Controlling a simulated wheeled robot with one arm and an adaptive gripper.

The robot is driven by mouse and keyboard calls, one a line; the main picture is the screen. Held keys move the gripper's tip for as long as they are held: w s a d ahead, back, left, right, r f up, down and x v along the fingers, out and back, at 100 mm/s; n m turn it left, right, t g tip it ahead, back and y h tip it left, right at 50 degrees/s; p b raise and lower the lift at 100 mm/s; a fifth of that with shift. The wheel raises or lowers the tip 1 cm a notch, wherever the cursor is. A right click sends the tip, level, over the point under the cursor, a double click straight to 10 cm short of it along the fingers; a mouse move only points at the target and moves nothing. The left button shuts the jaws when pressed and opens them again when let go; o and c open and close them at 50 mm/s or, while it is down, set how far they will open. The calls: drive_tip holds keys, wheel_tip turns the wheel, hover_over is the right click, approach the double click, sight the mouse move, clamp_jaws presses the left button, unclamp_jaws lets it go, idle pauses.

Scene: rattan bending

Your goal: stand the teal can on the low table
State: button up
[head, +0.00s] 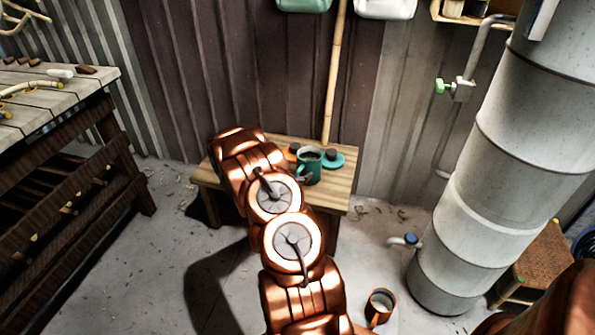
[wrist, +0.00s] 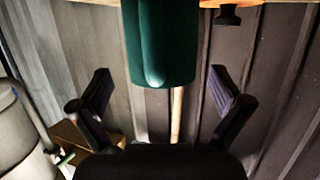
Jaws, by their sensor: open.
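The teal can (head: 309,170) stands upright on the low wooden table (head: 340,188), near its right part. In the head view my copper arm hides most of the gripper and the table's left part.
A bamboo pole (head: 335,80) leans on the wall behind. A copper mug (head: 380,305) is on the floor. A large grey cylinder (head: 480,180) stands right; a slatted workbench (head: 75,150) left.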

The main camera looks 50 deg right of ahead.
drive_tip(key=p+v, duration=0.1)
drive_tip(key=v, duration=1.1)
drive_tip(key=shift+w+r+p, duration=0.1)
drive_tip(key=shift+p, duration=0.2)
